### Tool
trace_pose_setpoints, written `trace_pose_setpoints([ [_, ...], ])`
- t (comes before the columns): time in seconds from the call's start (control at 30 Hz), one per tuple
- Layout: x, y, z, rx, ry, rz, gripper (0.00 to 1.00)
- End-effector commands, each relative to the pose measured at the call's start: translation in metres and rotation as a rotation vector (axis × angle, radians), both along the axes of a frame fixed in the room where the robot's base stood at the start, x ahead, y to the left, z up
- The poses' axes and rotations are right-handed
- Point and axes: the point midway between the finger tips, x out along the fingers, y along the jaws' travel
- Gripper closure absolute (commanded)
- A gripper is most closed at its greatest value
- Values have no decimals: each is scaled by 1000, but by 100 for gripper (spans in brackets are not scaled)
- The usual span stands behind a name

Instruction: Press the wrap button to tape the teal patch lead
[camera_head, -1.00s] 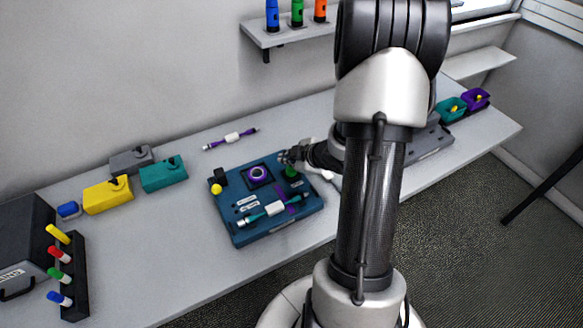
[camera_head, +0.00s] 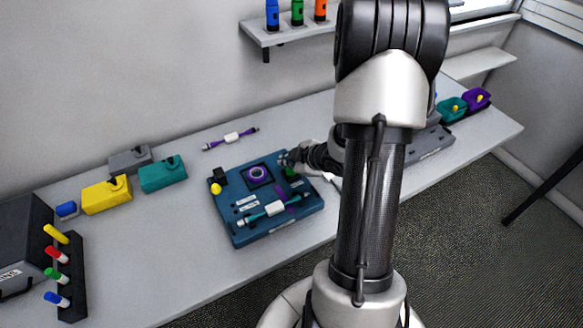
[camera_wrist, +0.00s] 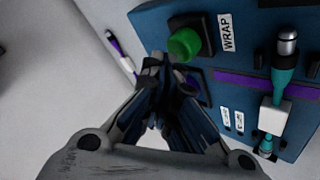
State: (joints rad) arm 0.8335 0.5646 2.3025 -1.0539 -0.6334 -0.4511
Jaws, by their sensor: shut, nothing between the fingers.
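The teal patch lead (camera_head: 262,214), with a white middle piece, lies across the front of the blue wrapping station (camera_head: 240,230). The green wrap button (camera_wrist: 184,44) sits in a dark housing next to the WRAP label (camera_wrist: 227,32). It is partly hidden behind my gripper in the head view (camera_head: 291,171). My gripper (camera_wrist: 158,62) is shut and empty, its fingertips close beside the button. I cannot tell whether they touch it.
A purple lead (camera_head: 231,139) lies behind the station. Yellow (camera_head: 105,196), teal (camera_head: 163,175) and grey (camera_head: 128,160) blocks stand to the left. A dark rack with several coloured pegs (camera_head: 72,278) stands at the front left. The table between rack and station is clear.

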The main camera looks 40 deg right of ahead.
Motion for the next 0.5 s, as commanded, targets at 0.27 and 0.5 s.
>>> trace_pose_setpoints([
  [0.27, 0, 0, -4, 0, 0, 0, 100],
  [0.5, 0, 0, -7, 0, 0, 0, 100],
])
